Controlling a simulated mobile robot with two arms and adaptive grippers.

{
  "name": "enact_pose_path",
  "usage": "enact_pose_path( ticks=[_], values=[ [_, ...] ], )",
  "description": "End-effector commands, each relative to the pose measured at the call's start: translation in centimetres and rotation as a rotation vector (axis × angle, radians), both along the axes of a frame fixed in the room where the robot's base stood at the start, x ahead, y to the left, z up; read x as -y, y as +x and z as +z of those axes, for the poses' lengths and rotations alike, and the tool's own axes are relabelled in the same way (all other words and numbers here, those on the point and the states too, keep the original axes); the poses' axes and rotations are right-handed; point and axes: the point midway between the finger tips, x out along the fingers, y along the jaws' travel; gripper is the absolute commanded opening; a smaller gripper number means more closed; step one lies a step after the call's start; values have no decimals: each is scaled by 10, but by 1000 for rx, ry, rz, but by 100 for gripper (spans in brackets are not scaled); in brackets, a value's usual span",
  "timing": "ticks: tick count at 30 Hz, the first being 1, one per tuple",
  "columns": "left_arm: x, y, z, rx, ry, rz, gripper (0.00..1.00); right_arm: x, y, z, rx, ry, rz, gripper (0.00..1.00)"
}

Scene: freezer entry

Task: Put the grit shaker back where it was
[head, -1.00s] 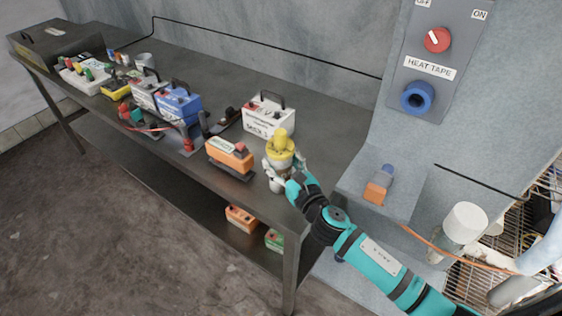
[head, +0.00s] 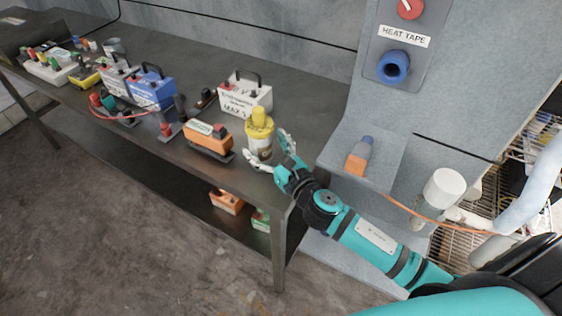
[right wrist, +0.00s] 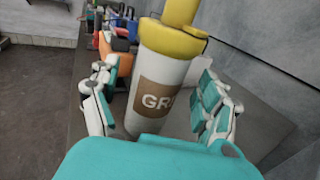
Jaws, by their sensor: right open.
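The grit shaker (head: 260,136) has a white body, a brown label and a yellow top. It stands upright on the dark metal table (head: 296,112) near its right front corner. In the right wrist view the shaker (right wrist: 160,75) fills the middle, with part of its label lettering showing. My right gripper (head: 268,154) is open, with its fingers on either side of the shaker. In the right wrist view there are gaps between the fingers and the shaker, and its lower part is partly hidden by my gripper's palm. My left gripper is not in view.
An orange device (head: 208,139) stands close left of the shaker, and a white battery box (head: 245,97) stands behind it. A wall ledge with an orange-and-blue connector (head: 359,158) is at the right. More batteries and tools line the table's left. Bare tabletop lies right of the white box.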

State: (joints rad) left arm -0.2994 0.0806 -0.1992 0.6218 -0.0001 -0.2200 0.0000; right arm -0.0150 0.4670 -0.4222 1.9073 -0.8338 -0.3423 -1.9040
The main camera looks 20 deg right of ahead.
Motion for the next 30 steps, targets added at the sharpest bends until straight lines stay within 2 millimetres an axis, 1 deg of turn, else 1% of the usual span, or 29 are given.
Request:
enact_pose_path(
  ticks=[1, 6, 9, 12, 15, 18, 30],
  values=[
    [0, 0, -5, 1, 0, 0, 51, 3, -12, -4, -2, -4, 0, 79],
    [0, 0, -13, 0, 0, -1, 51, 10, -49, -4, -3, -3, 0, 79],
    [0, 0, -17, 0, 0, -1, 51, 13, -66, -3, -2, 0, 0, 79],
    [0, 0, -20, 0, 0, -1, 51, 16, -79, -2, -1, -2, -1, 79],
    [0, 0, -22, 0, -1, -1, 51, 17, -86, -1, 0, -2, -1, 79],
    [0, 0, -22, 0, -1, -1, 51, 17, -88, 0, 1, -1, 0, 79],
    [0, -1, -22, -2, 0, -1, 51, 18, -88, 1, 1, -1, -1, 79]
  ],
)
